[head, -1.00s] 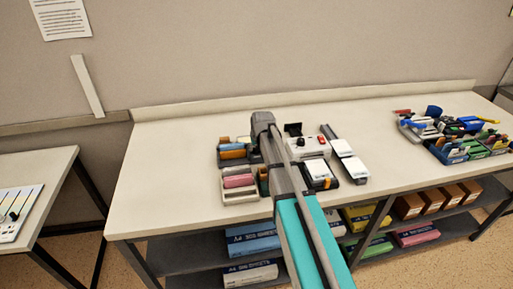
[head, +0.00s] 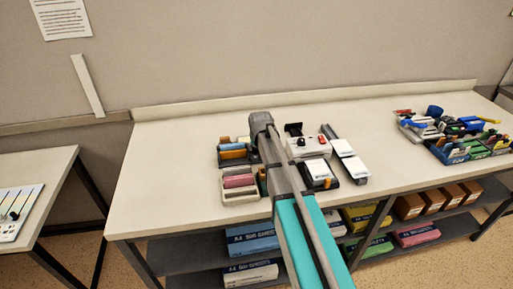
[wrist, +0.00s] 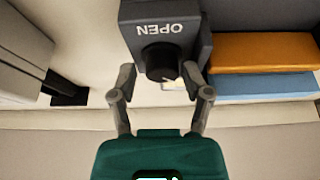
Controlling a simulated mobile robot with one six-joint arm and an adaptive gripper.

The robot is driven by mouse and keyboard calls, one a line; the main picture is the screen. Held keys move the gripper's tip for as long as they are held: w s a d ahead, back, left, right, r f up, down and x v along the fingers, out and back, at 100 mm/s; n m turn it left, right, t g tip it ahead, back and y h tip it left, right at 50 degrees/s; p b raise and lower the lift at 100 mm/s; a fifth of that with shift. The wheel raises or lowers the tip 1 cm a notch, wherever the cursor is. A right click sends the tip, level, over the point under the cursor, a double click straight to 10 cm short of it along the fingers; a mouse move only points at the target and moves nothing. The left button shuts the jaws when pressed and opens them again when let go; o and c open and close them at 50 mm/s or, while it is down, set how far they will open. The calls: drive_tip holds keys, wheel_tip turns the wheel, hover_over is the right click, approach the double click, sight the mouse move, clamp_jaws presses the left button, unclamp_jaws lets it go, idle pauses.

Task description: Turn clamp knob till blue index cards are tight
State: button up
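In the wrist view a dark round knob (wrist: 160,62) sits on a grey block marked OPEN (wrist: 138,12), its lettering upside down. Blue index cards (wrist: 262,87) and orange cards (wrist: 265,53) stand beside the block, to its right. My gripper (wrist: 160,79) is open, with one finger on each side of the knob. A gap shows at the left finger; whether the right finger touches the knob I cannot tell. In the head view the blue cards (head: 232,147) lie left of my arm, which hides the knob and my fingers.
A white tray with a pink block (head: 239,181) stands in front of the cards. Crowded bins (head: 460,150) fill the table's right end. The table's left part (head: 165,170) is clear.

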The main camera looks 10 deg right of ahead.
drive_tip(key=shift+n, duration=0.4)
idle(0.5)
drive_tip(key=shift+n+y, duration=0.7)
drive_tip(key=shift+n, duration=0.8)
drive_tip(key=shift+d+n+g+y, duration=0.1)
drive_tip(key=shift+n+g+y, duration=0.2)
drive_tip(key=shift+n, duration=0.8)
drive_tip(key=shift+d+n+g+y, duration=0.15)
drive_tip(key=shift+n+y, duration=0.25)
drive_tip(key=shift+n, duration=0.7)
drive_tip(key=n, duration=0.2)
drive_tip(key=n+g+y, duration=0.1)
drive_tip(key=shift+w+n, duration=0.2)
drive_tip(key=shift+n, duration=0.2)
drive_tip(key=n, duration=0.2)
drive_tip(key=n+g, duration=0.1)
drive_tip(key=shift+w+n+g+y, duration=0.1)
drive_tip(key=shift+n+g+y, duration=0.2)
drive_tip(key=shift+n, duration=0.1)
drive_tip(key=p+v, duration=0.2)
drive_tip(key=shift+r, duration=0.35)
drive_tip(key=p+v, duration=1)
drive_tip(key=v, duration=0.1)
drive_tip(key=shift+p, duration=0.35)
drive_tip(key=shift+d, duration=0.1)
